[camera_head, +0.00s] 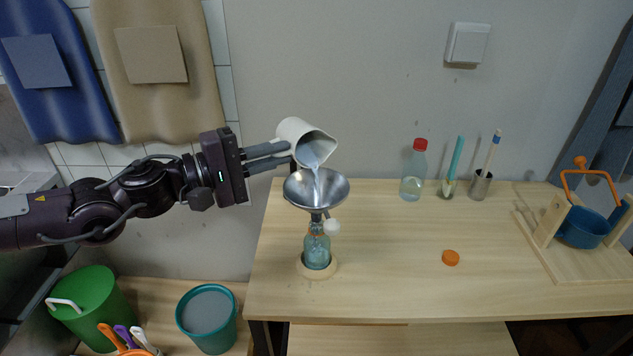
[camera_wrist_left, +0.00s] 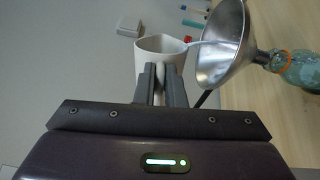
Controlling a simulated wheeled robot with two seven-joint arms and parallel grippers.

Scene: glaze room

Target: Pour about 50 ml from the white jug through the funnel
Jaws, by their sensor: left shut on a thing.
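The white jug (camera_head: 301,136) is tilted to the right above the funnel, with its spout over the bowl. A pale stream runs from its lip into the metal funnel (camera_head: 331,194). My left gripper (camera_head: 283,154) is shut on the jug; its fingers (camera_wrist_left: 160,84) hold the jug (camera_wrist_left: 158,52) in the left wrist view. The funnel, also in that view (camera_wrist_left: 214,56), sits over a bluish glass bottle (camera_head: 317,250). The bottle stands on a round wooden base (camera_head: 334,269). The level inside the bottle is hard to tell. My right gripper is not in view.
A red-capped bottle (camera_head: 413,172), a glass with a teal tool (camera_head: 449,188) and a metal cup (camera_head: 480,187) stand at the back. An orange cap (camera_head: 451,258) lies mid-table. A wooden stand with a blue bowl (camera_head: 580,229) is at right. The front middle is clear.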

